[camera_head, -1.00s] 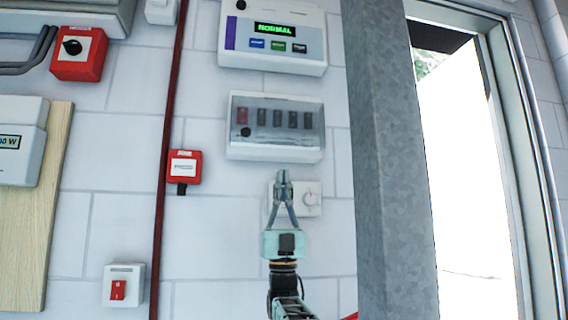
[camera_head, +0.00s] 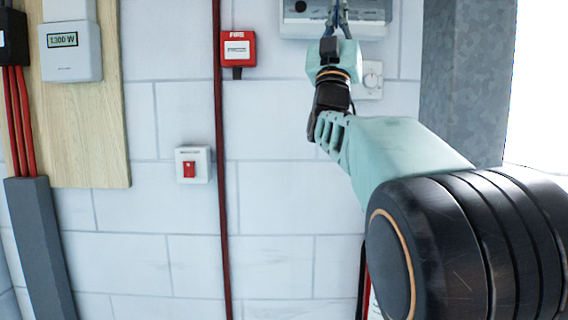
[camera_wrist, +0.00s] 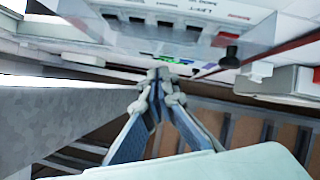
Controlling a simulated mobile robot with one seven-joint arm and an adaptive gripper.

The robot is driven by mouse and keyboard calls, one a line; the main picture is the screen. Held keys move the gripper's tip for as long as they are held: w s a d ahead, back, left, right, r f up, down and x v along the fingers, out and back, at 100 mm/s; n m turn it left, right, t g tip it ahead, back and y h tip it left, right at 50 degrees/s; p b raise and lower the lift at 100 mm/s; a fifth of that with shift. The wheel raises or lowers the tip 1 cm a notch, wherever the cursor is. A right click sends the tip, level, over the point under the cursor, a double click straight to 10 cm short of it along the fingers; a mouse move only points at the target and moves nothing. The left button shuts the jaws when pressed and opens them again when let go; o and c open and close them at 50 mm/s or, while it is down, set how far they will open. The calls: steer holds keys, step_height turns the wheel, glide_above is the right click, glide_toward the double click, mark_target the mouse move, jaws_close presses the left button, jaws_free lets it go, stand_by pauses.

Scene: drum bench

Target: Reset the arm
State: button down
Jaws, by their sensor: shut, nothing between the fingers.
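My gripper (camera_head: 338,22) is at the top of the head view, its fingers reaching up in front of the lower part of the breaker box (camera_head: 372,18). The fingertips run close to the frame's top edge there. In the wrist view my gripper (camera_wrist: 160,78) has its fingertips together with nothing seen between them. The breaker box (camera_wrist: 190,30) with its row of dark switches fills the top of that view, near the fingertips. Whether the fingers touch the box cannot be told.
A grey metal post (camera_head: 462,80) stands right of my arm. A red fire call box (camera_head: 238,48), a red pipe (camera_head: 219,200), a red switch (camera_head: 191,165) and a meter (camera_head: 70,50) are left. The lower middle wall is bare.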

steer(key=s+d+f+n+g+y+p, duration=0.1)
steer(key=d+f+n+g+y, duration=0.2)
steer(key=d+f+g, duration=0.3)
steer(key=s+a+f+n+g+y+b, duration=0.1)
steer(key=s+a+f+g+y, duration=0.15)
steer(key=f, duration=0.85)
steer(key=s+a+f+g+y+b, duration=0.1)
steer(key=f+g+y, duration=0.25)
steer(key=f, duration=0.75)
steer(key=s+a+f+m+g+b, duration=0.1)
steer(key=s+f+g, duration=0.3)
steer(key=s+f, duration=0.65)
steer(key=s+f+g+b, duration=0.25)
steer(key=s+f, duration=0.45)
steer(key=f, duration=0.6)
steer(key=s+a+f+m+g, duration=0.1)
steer(key=s+f+g, duration=0.4)
steer(key=s+f, duration=0.55)
step_height(320, 180, up, 34)
steer(key=p, duration=3.7)
steer(key=shift+s+r+h, duration=0.25)
steer(key=shift+s+h, duration=0.05)
